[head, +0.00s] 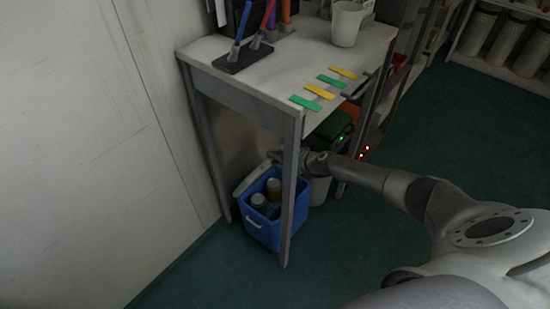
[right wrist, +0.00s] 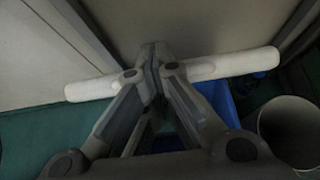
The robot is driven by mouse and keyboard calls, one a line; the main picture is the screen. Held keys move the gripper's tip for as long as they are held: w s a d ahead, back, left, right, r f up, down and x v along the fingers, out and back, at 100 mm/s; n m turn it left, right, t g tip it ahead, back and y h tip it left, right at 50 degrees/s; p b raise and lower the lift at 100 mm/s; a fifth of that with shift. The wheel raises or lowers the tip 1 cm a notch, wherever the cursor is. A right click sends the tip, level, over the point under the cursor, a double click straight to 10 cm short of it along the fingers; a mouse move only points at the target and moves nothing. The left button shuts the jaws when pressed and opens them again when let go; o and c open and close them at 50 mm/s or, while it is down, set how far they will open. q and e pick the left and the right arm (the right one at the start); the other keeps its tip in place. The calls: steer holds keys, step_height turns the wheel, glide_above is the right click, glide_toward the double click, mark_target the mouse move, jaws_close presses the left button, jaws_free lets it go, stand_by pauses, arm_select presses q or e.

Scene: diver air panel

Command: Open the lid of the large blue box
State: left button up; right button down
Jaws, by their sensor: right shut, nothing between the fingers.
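The large blue box (head: 262,231) stands on the floor under the desk, behind its front leg. Its white lid (head: 252,178) is raised and tilted up at the box's back left side, so the inside shows with dark, light-topped containers (head: 273,187) in it. My right gripper (head: 274,156) reaches in from the right above the box, partly hidden by the desk leg. In the right wrist view the right gripper (right wrist: 154,62) is shut and empty, its fingertips in front of the white lid (right wrist: 232,66); I cannot tell whether they touch. Part of the blue box (right wrist: 218,102) shows below. My left gripper is out of view.
The desk (head: 240,97) overhangs the box, and its front leg (head: 291,190) stands close to my right gripper. A pale bin (head: 320,188) is right of the box. A wall (head: 90,150) closes the left side. Green floor (head: 340,250) is clear in front.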

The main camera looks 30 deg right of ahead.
steer(key=shift+f, duration=0.1)
stand_by(0.4)
steer(key=shift+c, duration=1.7)
jaws_free()
steer(key=o, duration=0.3)
steer(key=shift+f, duration=0.1)
steer(key=shift+o, duration=0.2)
steer(key=v, duration=1.2)
steer(key=shift+d, duration=0.1)
